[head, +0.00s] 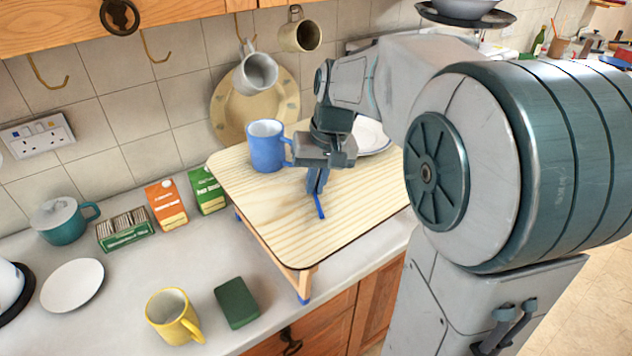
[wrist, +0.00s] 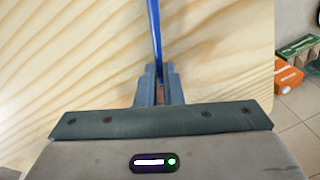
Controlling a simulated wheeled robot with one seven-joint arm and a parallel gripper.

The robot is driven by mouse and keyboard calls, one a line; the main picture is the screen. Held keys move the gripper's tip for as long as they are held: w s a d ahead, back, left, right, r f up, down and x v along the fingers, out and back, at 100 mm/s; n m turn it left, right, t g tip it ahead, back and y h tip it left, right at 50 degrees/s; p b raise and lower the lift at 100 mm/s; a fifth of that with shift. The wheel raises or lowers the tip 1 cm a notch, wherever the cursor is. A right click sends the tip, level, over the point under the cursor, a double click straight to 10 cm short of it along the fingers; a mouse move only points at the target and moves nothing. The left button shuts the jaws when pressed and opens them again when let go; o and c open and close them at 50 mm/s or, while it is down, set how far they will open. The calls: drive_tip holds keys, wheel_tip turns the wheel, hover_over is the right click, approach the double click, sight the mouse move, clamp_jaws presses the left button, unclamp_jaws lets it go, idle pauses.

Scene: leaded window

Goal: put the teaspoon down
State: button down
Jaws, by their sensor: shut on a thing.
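The teaspoon shows as a thin blue handle (head: 319,208) sticking out below my gripper (head: 316,186), over the pale wooden board (head: 270,215). My gripper points down and is shut on it. In the wrist view the blue handle of the teaspoon (wrist: 155,36) runs from between the fingertips (wrist: 159,84) up to the top edge of the picture, with wood grain behind it. The spoon's bowl is not visible. I cannot tell whether the spoon touches the board.
A blue mug (head: 267,147) stands on the board just left of my gripper, and a white plate (head: 371,137) lies behind it. The front of the board is clear. On the counter below are a yellow mug (head: 174,315) and a green sponge-like block (head: 236,303).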

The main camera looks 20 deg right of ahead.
drive_tip(key=shift+s+f, duration=0.25)
drive_tip(key=shift+f, duration=0.45)
drive_tip(key=c, duration=1.6)
unclamp_jaws()
drive_tip(key=shift+a, duration=0.15)
drive_tip(key=shift+o, duration=0.2)
drive_tip(key=shift+r, duration=0.3)
drive_tip(key=w+v, duration=0.1)
drive_tip(key=v, duration=1.2)
drive_tip(key=shift+p, duration=0.3)
drive_tip(key=shift+s+a, duration=0.1)
